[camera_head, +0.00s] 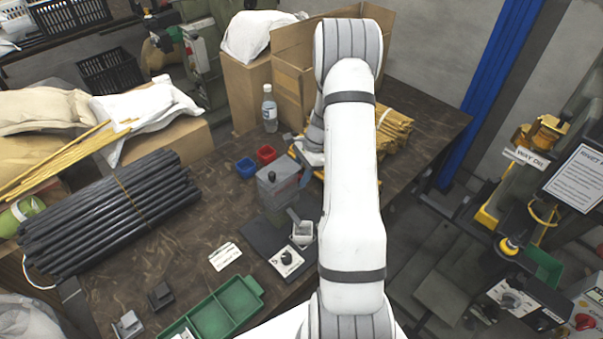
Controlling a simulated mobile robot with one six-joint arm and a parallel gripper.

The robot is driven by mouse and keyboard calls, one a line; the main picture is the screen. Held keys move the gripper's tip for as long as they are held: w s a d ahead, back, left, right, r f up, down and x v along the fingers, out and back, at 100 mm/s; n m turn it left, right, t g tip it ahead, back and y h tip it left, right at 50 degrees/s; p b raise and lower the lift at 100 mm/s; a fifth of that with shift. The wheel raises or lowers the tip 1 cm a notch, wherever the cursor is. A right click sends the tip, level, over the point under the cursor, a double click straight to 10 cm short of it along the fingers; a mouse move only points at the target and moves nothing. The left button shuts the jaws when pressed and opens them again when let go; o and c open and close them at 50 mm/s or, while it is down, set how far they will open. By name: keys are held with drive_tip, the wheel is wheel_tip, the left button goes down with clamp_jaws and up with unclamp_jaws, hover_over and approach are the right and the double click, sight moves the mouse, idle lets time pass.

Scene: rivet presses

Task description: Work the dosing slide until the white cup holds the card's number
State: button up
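A grey metal dosing box (278,187) with a dark knob on top stands on the dark table. A sloping grey chute (294,216) shows at its front. A small white cup (303,236) stands by the chute's lower end, on or beside a black base plate; its contents are too small to make out. A white card (225,256) with dark marks lies left of the plate; I cannot read its number. My wrist (312,150) shows behind the box, partly covered by my own forearm. The gripper's fingers cannot be made out, nor whether they touch the slide.
A white panel with a black knob (287,260) is in front of the cup. Blue (246,167) and red (266,153) bins and a bottle (269,108) stand behind. A green tray (220,310) is at the front; black rods (110,212) lie left. Bare table lies between.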

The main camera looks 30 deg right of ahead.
drive_tip(key=b+v, duration=0.1)
drive_tip(key=v, duration=0.6)
drive_tip(key=shift+r, duration=0.4)
drive_tip(key=shift+d, duration=0.1)
drive_tip(key=a+r+n, duration=0.1)
drive_tip(key=r, duration=0.1)
drive_tip(key=s+a+r+n, duration=0.1)
drive_tip(key=a+r, duration=0.1)
drive_tip(key=r, duration=0.1)
drive_tip(key=s+a+r+n+h, duration=0.1)
drive_tip(key=a+r, duration=0.1)
drive_tip(key=shift+s+a+r+n, duration=0.1)
drive_tip(key=shift+a+r+n, duration=0.1)
drive_tip(key=shift+r+n, duration=0.1)
drive_tip(key=s+a+r+n+t+h, duration=0.1)
drive_tip(key=s+a+r+n, duration=0.5)
drive_tip(key=s, duration=0.5)
drive_tip(key=s+a+r+n+t+h, duration=0.2)
drive_tip(key=s+a+r+n, duration=0.4)
drive_tip(key=s+a+n, duration=0.2)
drive_tip(key=s, duration=0.2)
drive_tip(key=shift+s+r+h, duration=0.3)
drive_tip(key=shift+s+r, duration=0.1)
